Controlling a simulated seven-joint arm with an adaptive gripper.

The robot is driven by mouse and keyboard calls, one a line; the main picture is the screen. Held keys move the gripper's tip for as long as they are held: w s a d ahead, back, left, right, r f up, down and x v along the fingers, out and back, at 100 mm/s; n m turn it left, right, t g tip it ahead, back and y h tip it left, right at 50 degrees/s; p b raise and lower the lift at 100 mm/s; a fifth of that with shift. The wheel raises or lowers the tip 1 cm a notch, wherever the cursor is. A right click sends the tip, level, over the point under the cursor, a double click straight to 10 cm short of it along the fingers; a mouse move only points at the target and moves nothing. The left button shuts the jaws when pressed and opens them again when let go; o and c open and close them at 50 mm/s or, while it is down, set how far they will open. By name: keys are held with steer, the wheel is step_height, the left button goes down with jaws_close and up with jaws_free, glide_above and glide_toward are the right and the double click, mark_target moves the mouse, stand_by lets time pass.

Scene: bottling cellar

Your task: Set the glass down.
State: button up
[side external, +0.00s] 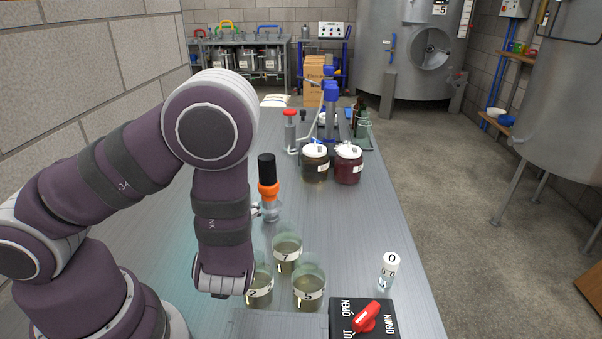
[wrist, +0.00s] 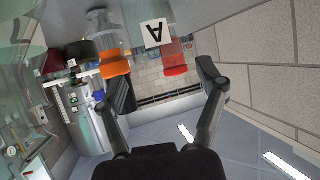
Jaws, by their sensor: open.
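My gripper (wrist: 164,82) is open in the wrist view, with its two dark fingers spread and nothing held between them. That view is turned upside down. A clear glass with a white label A (wrist: 155,33) shows ahead, past the fingertips. In the side external view, three glasses of pale liquid stand upright on the bench by my wrist: number 2 (side external: 260,293), number 7 (side external: 287,262) and number 5 (side external: 309,301). My arm partly covers number 2 and hides most of my gripper there. I cannot tell which glass the task means.
An orange-collared bottle with a black top (side external: 268,190) stands behind the glasses. Two lidded jars (side external: 348,172), a white-capped vial (side external: 388,278) and a valve box with a red handle (side external: 366,318) stand on the bench (side external: 360,225). Bare bench shows right of the glasses.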

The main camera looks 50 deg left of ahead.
steer(key=shift+w+f+t, duration=0.15)
steer(key=shift+w+t, duration=0.05)
steer(key=shift+t, duration=0.1)
steer(key=x, duration=0.7)
steer(key=shift+a, duration=0.15)
steer(key=c, duration=0.8)
